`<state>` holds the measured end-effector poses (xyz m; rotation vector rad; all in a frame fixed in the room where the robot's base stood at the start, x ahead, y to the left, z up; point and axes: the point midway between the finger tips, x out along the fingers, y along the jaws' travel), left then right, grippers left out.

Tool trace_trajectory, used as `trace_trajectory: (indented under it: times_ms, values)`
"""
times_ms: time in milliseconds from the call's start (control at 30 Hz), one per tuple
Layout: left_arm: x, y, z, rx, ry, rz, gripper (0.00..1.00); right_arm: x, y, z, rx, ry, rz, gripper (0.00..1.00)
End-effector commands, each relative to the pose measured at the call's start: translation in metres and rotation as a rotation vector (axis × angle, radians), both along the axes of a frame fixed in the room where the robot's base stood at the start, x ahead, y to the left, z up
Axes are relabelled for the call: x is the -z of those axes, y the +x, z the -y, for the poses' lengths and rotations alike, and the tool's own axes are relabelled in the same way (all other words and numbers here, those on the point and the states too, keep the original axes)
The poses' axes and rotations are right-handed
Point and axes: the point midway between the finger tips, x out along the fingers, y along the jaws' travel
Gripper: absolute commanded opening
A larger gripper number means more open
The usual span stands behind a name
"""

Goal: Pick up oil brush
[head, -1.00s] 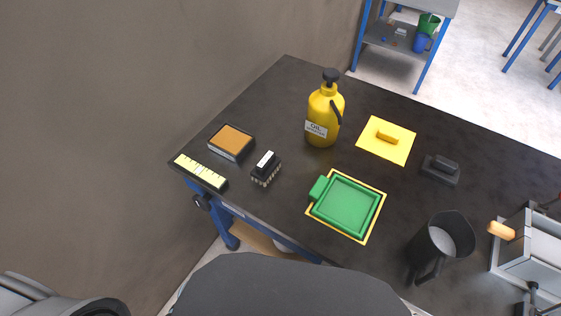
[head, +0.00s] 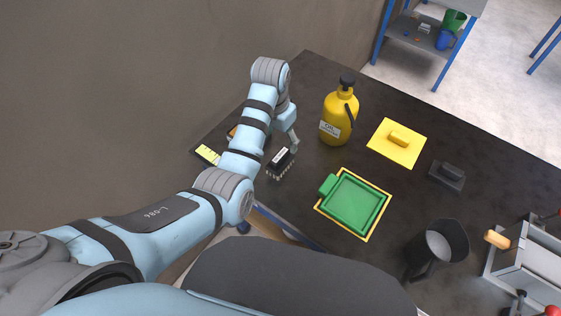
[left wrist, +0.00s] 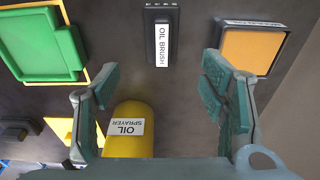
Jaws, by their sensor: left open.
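The oil brush (head: 281,163) is a small black block with a white label and bristles along its lower side. It lies on the dark table near the front left edge. It also shows at the top middle of the left wrist view (left wrist: 164,40), where its label reads "OIL BRUSH". My left gripper (head: 292,141) is above the table, just beyond the brush and apart from it. In the left wrist view its two fingers (left wrist: 161,78) are spread wide with nothing between the tips. My right gripper is not in view.
The yellow oil sprayer (head: 339,112) stands close to the right of my left gripper. A green tray (head: 355,204), yellow mat (head: 385,152), black block (head: 447,174) and dark jug (head: 440,246) lie farther right. An orange-topped pad (left wrist: 253,50) sits beside the brush, mostly behind my arm.

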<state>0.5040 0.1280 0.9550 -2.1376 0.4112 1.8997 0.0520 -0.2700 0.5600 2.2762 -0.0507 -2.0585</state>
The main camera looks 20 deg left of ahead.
Motion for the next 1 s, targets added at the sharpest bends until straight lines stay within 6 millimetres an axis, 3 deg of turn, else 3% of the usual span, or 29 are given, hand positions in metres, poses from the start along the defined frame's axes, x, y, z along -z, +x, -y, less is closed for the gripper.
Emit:
trace_trajectory:
  times_ms: [33, 133, 367, 500, 600, 767, 867, 1000]
  values:
    - [0.017, 0.0, 0.0, 0.0, 0.001, -0.005, 0.65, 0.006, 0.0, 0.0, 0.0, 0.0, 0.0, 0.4]
    - [0.044, 0.003, 0.001, 0.0, 0.0, -0.003, 0.65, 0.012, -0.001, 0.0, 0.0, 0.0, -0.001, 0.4]
    - [0.077, 0.006, 0.001, -0.001, 0.0, 0.0, 0.65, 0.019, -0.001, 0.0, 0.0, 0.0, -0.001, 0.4]
    - [0.106, 0.006, 0.0, -0.002, 0.0, -0.001, 0.65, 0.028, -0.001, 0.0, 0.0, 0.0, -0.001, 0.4]
    - [0.116, 0.008, 0.001, -0.002, 0.0, 0.001, 0.65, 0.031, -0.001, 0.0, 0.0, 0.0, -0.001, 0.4]
    - [0.115, 0.008, 0.001, -0.003, -0.001, 0.003, 0.65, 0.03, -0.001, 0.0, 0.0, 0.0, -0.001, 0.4]
    - [0.115, 0.008, 0.001, -0.003, -0.001, 0.003, 0.54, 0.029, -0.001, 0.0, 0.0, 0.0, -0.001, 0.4]
    - [0.115, 0.008, 0.001, -0.002, 0.0, 0.003, 0.31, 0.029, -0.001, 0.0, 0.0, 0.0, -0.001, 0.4]
